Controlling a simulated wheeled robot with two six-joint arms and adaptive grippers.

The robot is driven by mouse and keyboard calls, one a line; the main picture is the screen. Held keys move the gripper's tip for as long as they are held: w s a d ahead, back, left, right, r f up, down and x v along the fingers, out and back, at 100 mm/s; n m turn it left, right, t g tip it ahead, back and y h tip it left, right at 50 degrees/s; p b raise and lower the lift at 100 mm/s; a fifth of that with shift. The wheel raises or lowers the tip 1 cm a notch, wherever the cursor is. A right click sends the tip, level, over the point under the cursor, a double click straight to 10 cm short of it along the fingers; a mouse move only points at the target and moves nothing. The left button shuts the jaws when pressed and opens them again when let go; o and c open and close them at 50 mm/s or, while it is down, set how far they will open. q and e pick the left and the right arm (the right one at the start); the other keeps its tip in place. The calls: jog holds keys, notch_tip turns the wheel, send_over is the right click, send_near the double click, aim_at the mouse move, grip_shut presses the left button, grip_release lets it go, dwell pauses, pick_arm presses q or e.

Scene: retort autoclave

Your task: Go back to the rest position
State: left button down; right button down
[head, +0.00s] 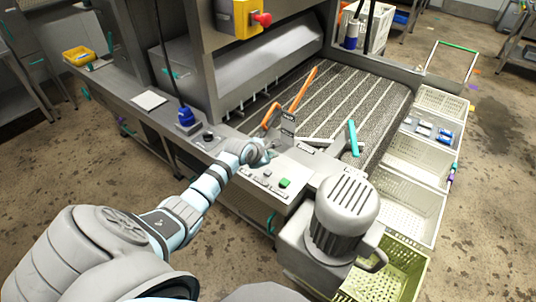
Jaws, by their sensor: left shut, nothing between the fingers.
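My left arm reaches in from the lower left. My right gripper is not in the picture.
A grey motor housing (346,212) stands right of the panel. Behind is a striped conveyor bed (345,100) with orange and teal handles. Crates (412,204) line the right side. A yellow box with a red knob (262,19) hangs above. Open floor lies at left.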

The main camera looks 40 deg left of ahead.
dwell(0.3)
pick_arm(q)
jog(key=s+d+f+m, duration=0.1)
jog(key=m, duration=0.1)
jog(key=s+d+f+m, duration=0.1)
jog(key=s+d+m, duration=0.1)
jog(key=s+d+f+m+g, duration=0.1)
jog(key=s+d+m, duration=0.1)
jog(key=shift+d+f+h, duration=0.15)
jog(key=shift+f+h, duration=0.05)
jog(key=shift+h, duration=0.2)
jog(key=s+d+r+m+g, duration=0.1)
jog(key=s+d+m, duration=0.3)
jog(key=s+m, duration=0.5)
jog(key=s+d+r+m+g, duration=0.15)
jog(key=s+d+m, duration=0.35)
jog(key=s, duration=0.5)
jog(key=s+d+m+g, duration=0.2)
jog(key=s+d+m, duration=0.1)
jog(key=s+m, duration=0.65)
jog(key=s+a+f+g+b, duration=0.1)
jog(key=s+f, duration=0.1)
jog(key=f, duration=0.9)
jog(key=s+a+f+g+b, duration=0.1)
jog(key=f, duration=1.1)
jog(key=s+f, duration=1.2)
jog(key=s, duration=0.1)
jog(key=shift+s+a+n+b, duration=0.35)
jog(key=shift+a+b, duration=0.05)
